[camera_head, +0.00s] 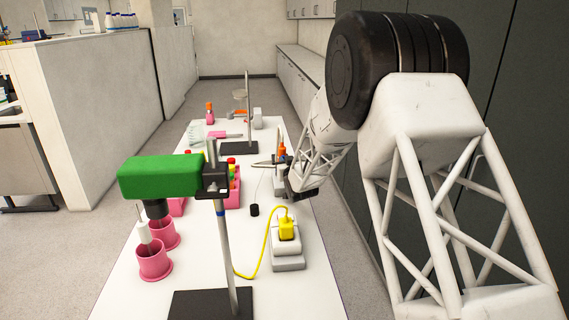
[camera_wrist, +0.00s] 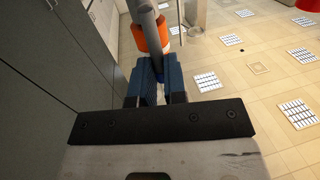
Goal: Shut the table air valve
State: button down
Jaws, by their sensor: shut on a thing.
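My gripper (camera_head: 286,174) is at the right side of the white table, beside a small fitting with an orange body (camera_head: 281,151) and a grey lever-like bar (camera_head: 265,164); this appears to be the table air valve. In the wrist view, my blue-padded fingers (camera_wrist: 160,78) are closed on the dark end of a grey bar (camera_wrist: 146,32). The bar passes in front of an orange cylinder with a white band (camera_wrist: 152,38). The fingers and wrist hide part of the fitting, and I cannot tell the valve's exact setting.
Nearer on the table (camera_head: 205,290), a yellow plug-like piece (camera_head: 287,228) with a yellow cord sits on a grey-white block. A green stirrer motor (camera_head: 160,176) hangs on a stand over pink beakers (camera_head: 153,262). A thin stand (camera_head: 248,112) rises behind. Dark cabinets line the right.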

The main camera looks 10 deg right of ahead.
jog(key=shift+a+n, duration=0.15)
jog(key=shift+n, duration=0.15)
jog(key=shift+a+n+g, duration=0.3)
jog(key=shift+a+n, duration=0.15)
jog(key=shift+n, duration=0.65)
jog(key=a+n, duration=0.1)
jog(key=n, duration=0.2)
jog(key=shift+a+f+n+g+h, duration=0.3)
jog(key=shift+a+f+n+h, duration=0.05)
jog(key=shift+n+h, duration=0.05)
jog(key=n, duration=0.1)
jog(key=a+f+n, duration=0.1)
jog(key=n, duration=0.1)
jog(key=shift+a+h, duration=0.15)
jog(key=shift+h, duration=0.15)
jog(key=shift+a+f+n+g+h, duration=0.2)
jog(key=shift+f+n+h, duration=0.15)
jog(key=shift+n, duration=0.6)
jog(key=shift+a+f+n+g+h, duration=0.1)
jog(key=shift+a+f+n+h, duration=0.25)
jog(key=shift+n, duration=0.6)
jog(key=shift+d+f, duration=0.15)
jog(key=c, duration=1.2)
grip_release()
jog(key=shift+o, duration=0.2)
